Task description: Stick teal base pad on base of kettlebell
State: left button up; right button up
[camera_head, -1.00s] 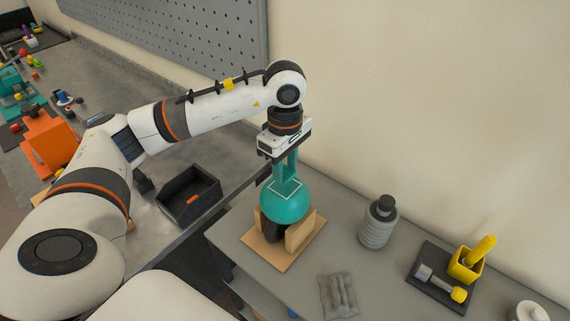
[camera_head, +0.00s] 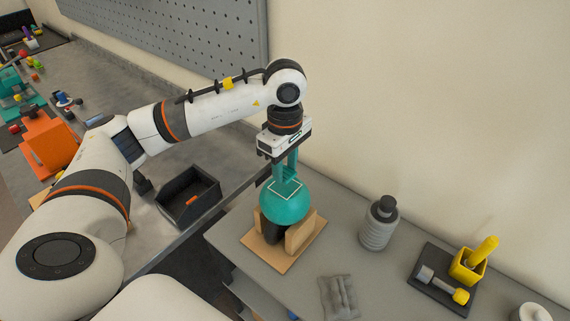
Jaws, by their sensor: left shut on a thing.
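The kettlebell (camera_head: 284,209) has a round teal body and stands upside down, its dark handle (camera_head: 271,230) pointing down in a wooden cradle (camera_head: 300,235). On its upturned base lies a flat, square teal base pad (camera_head: 286,189) with a pale outline. My left gripper (camera_head: 285,176) points straight down above the base, its teal fingers reaching the pad. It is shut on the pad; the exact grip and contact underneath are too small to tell. My right gripper is not in view.
A grey bottle (camera_head: 378,227) stands right of the cradle, with a grey cloth or glove (camera_head: 338,297) in front. A dark tray (camera_head: 430,284) holds a yellow cup (camera_head: 466,266) and a tool. A black bin (camera_head: 188,199) sits on the left bench. The wall is close behind.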

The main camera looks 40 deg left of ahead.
aim_at(285, 172)
pick_arm(q)
jog(key=shift+f, duration=0.1)
jog(key=shift+f+b, duration=1.05)
jog(key=shift+b, duration=0.1)
dwell(0.5)
jog(key=shift+f+b, duration=0.15)
jog(key=shift+b, duration=0.25)
jog(key=shift+f+b, duration=0.45)
jog(key=shift+b, duration=0.05)
jog(key=shift+f, duration=0.15)
dwell(0.6)
jog(key=o, duration=0.9)
